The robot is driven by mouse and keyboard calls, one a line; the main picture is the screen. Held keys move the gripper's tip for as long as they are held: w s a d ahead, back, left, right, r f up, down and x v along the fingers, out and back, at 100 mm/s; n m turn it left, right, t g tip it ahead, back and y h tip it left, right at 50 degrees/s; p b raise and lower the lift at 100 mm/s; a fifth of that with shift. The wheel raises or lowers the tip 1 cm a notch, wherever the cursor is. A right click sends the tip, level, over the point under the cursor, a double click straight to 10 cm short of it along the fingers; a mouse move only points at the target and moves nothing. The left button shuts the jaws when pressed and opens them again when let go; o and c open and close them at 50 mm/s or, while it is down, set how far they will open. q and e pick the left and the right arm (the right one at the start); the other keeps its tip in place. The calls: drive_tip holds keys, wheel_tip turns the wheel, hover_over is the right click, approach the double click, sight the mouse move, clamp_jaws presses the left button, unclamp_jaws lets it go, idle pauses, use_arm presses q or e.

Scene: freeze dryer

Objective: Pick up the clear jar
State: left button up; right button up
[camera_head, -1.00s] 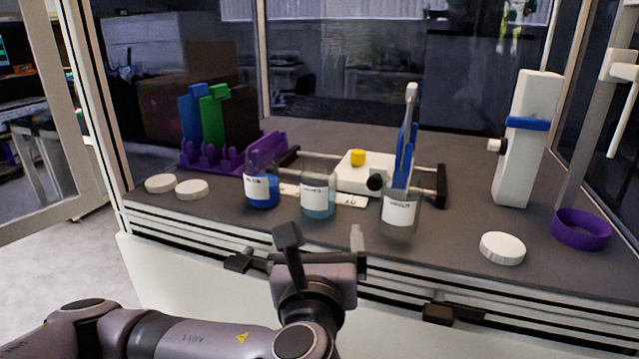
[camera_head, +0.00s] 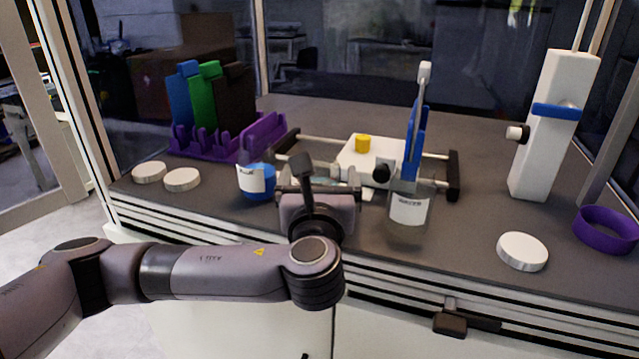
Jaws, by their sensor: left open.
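The clear jar (camera_head: 409,215) with a white label stands upright near the bench's front edge, right of centre. A blue-handled tool (camera_head: 413,145) rises at it; whether it is inside or behind the jar is unclear. A jar of blue liquid (camera_head: 258,184) stands to the left. The middle jar, with pale blue liquid, is mostly hidden behind my left gripper (camera_head: 318,178). My left gripper is open, over the front edge, left of the clear jar and apart from it. Whether its fingers are around the middle jar cannot be told. My right gripper is not in view.
White lids (camera_head: 182,180) lie at the left and one lid (camera_head: 522,251) at the right. Behind are a purple rack (camera_head: 222,143) and a white device with a yellow knob (camera_head: 363,143). A white stand (camera_head: 555,125) and purple ring (camera_head: 606,229) are at right.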

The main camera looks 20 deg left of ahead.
use_arm(q)
drive_tip(key=shift+w, duration=0.3)
drive_tip(key=c, duration=1.2)
